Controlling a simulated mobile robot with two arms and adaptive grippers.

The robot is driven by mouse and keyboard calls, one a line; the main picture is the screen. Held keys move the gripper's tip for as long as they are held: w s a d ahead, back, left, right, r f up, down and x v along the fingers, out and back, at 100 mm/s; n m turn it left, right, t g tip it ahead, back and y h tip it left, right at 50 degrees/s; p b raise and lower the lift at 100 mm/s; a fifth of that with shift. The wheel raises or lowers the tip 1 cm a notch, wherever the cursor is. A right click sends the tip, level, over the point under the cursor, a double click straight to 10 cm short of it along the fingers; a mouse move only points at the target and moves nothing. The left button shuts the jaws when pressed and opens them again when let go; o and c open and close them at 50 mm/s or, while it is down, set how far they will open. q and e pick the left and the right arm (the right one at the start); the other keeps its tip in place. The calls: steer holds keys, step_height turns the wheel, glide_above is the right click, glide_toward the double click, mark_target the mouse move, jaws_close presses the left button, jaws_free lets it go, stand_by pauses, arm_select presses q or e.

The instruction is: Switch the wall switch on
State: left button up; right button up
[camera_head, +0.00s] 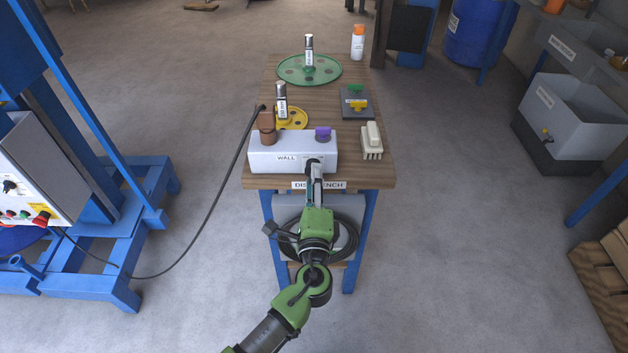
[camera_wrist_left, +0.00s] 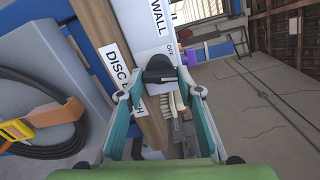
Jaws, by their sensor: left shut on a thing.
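The wall switch is a white box (camera_head: 266,160) lettered "WALL" on the front edge of the bench; its face also shows in the left wrist view (camera_wrist_left: 153,30), with an "OFF" mark beside the knob. The black rotary knob (camera_wrist_left: 159,69) is on that face. My left gripper (camera_head: 315,172) reaches the box's right part from the front. In the left wrist view its fingertips (camera_wrist_left: 166,88) are on either side of the knob, shut on it. The fingers partly cover the knob in the head view, and its exact setting cannot be read. My right gripper is out of view.
A blue machine frame (camera_head: 135,190) stands left.

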arm_select(q)
steer(key=shift+f+m+p, duration=0.15)
steer(key=shift+m+p, duration=0.65)
steer(key=shift+m, duration=2.5)
steer(key=o, duration=1.1)
steer(key=shift+s, duration=0.1)
steer(key=s, duration=1.2)
